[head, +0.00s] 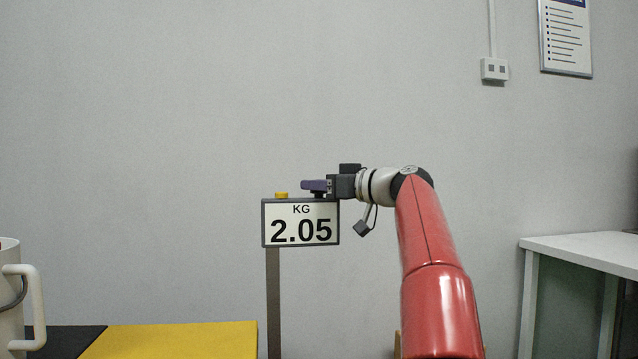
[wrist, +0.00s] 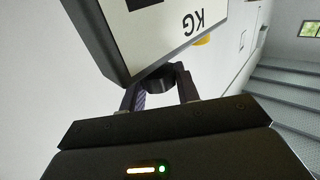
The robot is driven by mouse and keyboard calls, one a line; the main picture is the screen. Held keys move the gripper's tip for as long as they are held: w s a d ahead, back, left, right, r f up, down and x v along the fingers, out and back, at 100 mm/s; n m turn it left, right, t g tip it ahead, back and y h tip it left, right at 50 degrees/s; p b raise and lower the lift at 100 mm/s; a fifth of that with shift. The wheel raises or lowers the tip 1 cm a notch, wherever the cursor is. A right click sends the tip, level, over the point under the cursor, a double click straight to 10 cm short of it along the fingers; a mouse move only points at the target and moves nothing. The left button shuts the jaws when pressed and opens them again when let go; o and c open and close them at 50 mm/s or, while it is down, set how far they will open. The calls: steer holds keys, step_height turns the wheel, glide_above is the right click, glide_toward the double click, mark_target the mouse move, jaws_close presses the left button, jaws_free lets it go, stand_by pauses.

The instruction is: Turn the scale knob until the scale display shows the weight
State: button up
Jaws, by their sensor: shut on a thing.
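The scale display (head: 300,209) stands on a thin dark post and reads "KG 2.05" in the head view. In the wrist view the display (wrist: 183,38) is upside down and partly cut off. My gripper (head: 313,186) reaches in from the right over the top right corner of the display. In the wrist view its two fingers are on either side of the dark scale knob (wrist: 160,80), shut on it. The knob is mostly hidden by the fingers in the head view.
A yellow button (head: 281,195) sits on the display's top edge, left of my gripper. A yellow surface (head: 185,340) and a white mug (head: 12,300) are at the lower left. A white table (head: 585,249) stands at the right.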

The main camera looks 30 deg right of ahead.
stand_by(0.3)
steer(key=o, duration=1)
steer(key=shift+c, duration=0.2)
steer(key=b+v, duration=0.2)
steer(key=v, duration=0.5)
steer(key=shift+s, duration=0.35)
steer(key=shift+d, duration=0.2)
